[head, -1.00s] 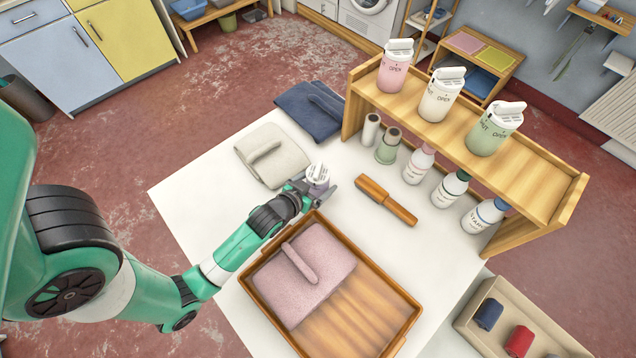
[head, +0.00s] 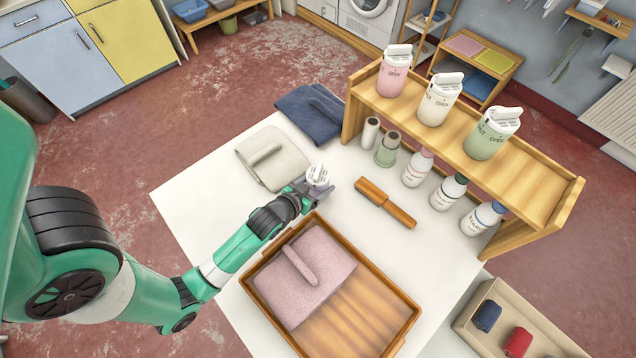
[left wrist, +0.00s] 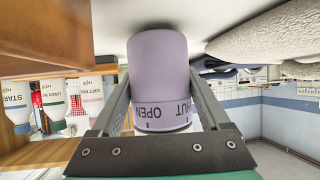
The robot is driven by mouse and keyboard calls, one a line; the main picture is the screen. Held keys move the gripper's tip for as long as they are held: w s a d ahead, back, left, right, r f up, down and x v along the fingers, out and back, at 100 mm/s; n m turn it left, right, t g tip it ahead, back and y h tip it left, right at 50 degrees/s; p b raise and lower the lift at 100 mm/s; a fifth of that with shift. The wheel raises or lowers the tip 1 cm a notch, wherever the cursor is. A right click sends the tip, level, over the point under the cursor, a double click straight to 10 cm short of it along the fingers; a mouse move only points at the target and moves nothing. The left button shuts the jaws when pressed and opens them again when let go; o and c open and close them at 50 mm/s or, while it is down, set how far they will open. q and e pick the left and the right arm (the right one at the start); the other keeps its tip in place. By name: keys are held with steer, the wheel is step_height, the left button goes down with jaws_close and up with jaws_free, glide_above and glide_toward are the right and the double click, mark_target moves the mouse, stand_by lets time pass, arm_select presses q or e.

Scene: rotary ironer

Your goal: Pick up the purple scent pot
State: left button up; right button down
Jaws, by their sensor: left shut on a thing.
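My right gripper is in neither view.
A wooden tray (head: 398,340) with a folded pink towel lies in front of the gripper. A beige towel (head: 272,158) is behind. Bottles stand beneath a wooden shelf (head: 535,190) bearing three scent pots.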

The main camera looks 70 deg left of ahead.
arm_select(q)
step_height(320, 180, up, 4)
steer(key=p, duration=0.3)
steer(key=shift+f, duration=0.25)
steer(key=s+d+r+p, duration=0.1)
steer(key=r+p, duration=0.1)
steer(key=s+d+r+p, duration=0.1)
steer(key=r+p, duration=0.1)
steer(key=s+d+r+p, duration=0.1)
steer(key=s+r+p, duration=0.1)
steer(key=shift+d+r, duration=0.1)
steer(key=shift+d, duration=0.05)
steer(key=s+d+r+b, duration=0.1)
steer(key=s+d, duration=0.4)
steer(key=s, duration=0.1)
steer(key=shift+s+r, duration=0.15)
steer(key=shift+r, duration=0.2)
steer(key=shift+s+d+r, duration=0.15)
steer(key=shift+s+r, duration=0.2)
steer(key=shift+s, duration=0.05)
